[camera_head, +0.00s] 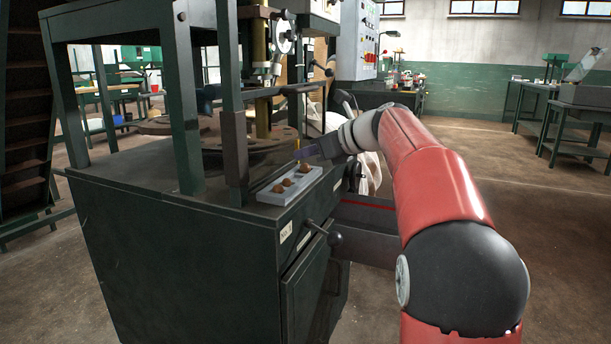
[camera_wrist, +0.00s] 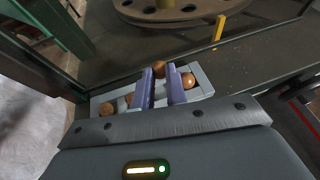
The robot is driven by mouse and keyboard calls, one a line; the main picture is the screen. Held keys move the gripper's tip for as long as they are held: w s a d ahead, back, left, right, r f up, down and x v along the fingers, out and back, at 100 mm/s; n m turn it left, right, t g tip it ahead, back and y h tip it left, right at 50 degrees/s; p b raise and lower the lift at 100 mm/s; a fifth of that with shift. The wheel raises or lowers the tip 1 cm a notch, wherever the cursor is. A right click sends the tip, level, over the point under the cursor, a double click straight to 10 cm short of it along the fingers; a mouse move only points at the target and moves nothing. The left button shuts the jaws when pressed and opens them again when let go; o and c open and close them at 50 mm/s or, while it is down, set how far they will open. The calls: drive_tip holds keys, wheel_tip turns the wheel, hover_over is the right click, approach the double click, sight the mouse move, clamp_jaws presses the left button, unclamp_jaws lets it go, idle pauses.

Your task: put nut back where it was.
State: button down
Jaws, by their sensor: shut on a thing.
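The nuts are small, brown and rounded. One nut (camera_wrist: 159,70) is between the tips of my gripper (camera_wrist: 161,76), whose two purple fingers are shut on it. A light grey tray (camera_wrist: 202,92) lies below and around the fingers. Other nuts sit on it: two left of the fingers (camera_wrist: 107,108) and one to the right (camera_wrist: 189,81). In the head view my gripper (camera_head: 303,153) is low over the far end of the tray (camera_head: 270,197). I cannot tell how far the held nut is above the tray.
The tray lies on the edge of a dark green machine cabinet (camera_head: 185,225). Green frame posts (camera_head: 231,110) stand close left of the gripper. A round rusty plate (camera_head: 240,140) is behind. A lever with a black knob (camera_head: 334,239) sticks out in front.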

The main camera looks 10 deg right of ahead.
drive_tip(key=shift+f+b, duration=0.65)
drive_tip(key=shift+f, duration=1.2)
drive_tip(key=shift+f, duration=0.3)
drive_tip(key=c, duration=1.7)
unclamp_jaws()
drive_tip(key=shift+r, duration=0.2)
drive_tip(key=p+v, duration=0.2)
drive_tip(key=v, duration=1)
drive_tip(key=shift+r, duration=0.15)
